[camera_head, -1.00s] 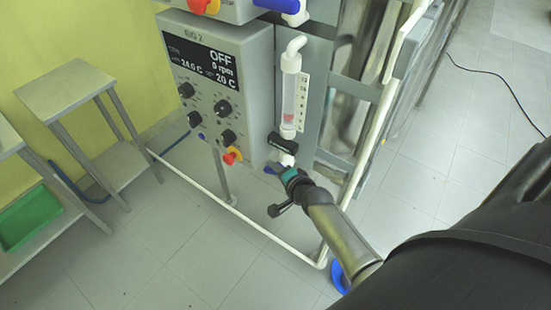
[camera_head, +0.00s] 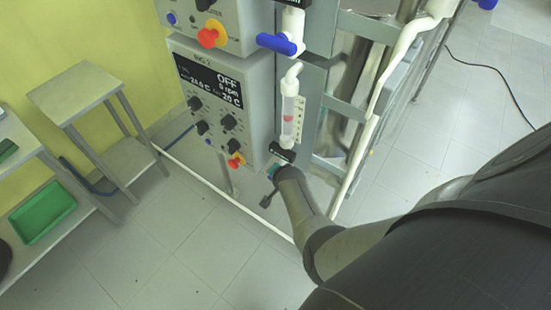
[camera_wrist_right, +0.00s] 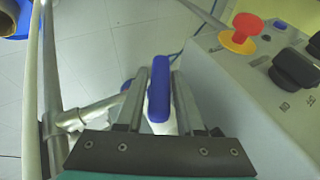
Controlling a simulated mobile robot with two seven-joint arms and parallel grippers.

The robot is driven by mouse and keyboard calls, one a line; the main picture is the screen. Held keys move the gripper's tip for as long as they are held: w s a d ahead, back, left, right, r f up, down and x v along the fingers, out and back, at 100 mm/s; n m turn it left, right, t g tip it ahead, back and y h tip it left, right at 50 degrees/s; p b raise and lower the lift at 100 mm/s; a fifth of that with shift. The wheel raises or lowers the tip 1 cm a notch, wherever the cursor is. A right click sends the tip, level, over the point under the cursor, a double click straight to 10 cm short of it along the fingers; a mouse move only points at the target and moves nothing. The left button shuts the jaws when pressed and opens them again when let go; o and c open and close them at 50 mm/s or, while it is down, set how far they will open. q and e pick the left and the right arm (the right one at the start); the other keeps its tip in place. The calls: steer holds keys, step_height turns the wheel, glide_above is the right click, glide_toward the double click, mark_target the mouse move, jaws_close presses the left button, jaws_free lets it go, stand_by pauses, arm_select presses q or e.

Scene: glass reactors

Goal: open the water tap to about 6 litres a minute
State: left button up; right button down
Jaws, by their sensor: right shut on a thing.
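The water tap's blue handle (camera_wrist_right: 158,90) stands between the two fingers of my right gripper (camera_wrist_right: 159,78) in the wrist view, and the gripper is shut on it. In the head view my right gripper (camera_head: 281,158) is below the flow meter, and my wrist hides the handle. The flow meter (camera_head: 292,103) is a clear upright tube with a scale beside it. Its red float (camera_head: 289,118) sits around the middle of the tube; the scale figures are too small to read. My left gripper is not in view.
The grey control box (camera_head: 222,97) with knobs and a display reading OFF is left of the tube. Another blue tap (camera_head: 280,44) is above. A white rail (camera_head: 220,197) runs low in front. A small table (camera_head: 75,92) and a green tray (camera_head: 43,212) are at the left.

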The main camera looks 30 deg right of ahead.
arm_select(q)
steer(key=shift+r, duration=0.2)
arm_select(e)
steer(key=shift+d+g, duration=0.2)
steer(key=shift+g, duration=0.1)
steer(key=c, duration=0.7)
jaws_free()
steer(key=shift+a, duration=0.1)
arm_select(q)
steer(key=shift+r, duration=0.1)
arm_select(e)
steer(key=shift+r, duration=0.1)
